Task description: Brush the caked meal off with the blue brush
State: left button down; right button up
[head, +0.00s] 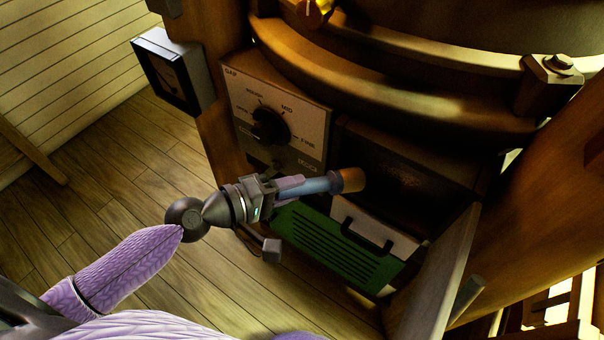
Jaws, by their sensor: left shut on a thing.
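My left gripper (283,190) comes in from the left and is shut on the blue brush (320,186). The brush points to the right, its tan tip at the left part of a dark recess (385,200) in the mill housing. A dim, speckled brownish patch, which looks like the caked meal (405,177), shows on the recess's dark back face, to the right of the tip. I cannot tell whether the tip touches any surface; it appears apart from the patch. My right gripper is not in view.
Left of the recess is a panel with a black dial (270,127). Below are a pale drawer front (375,228) with a dark handle and a green slotted panel (325,245). An open door (440,280) stands at the lower right. A gauge box (172,70) juts out upper left.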

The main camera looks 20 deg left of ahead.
pick_arm(q)
jog(key=shift+s+a, duration=0.2)
jog(key=shift+s, duration=0.65)
jog(key=s, duration=0.1)
jog(key=s+a+b, duration=0.1)
jog(key=s, duration=0.1)
jog(key=shift+d, duration=0.1)
dwell(0.4)
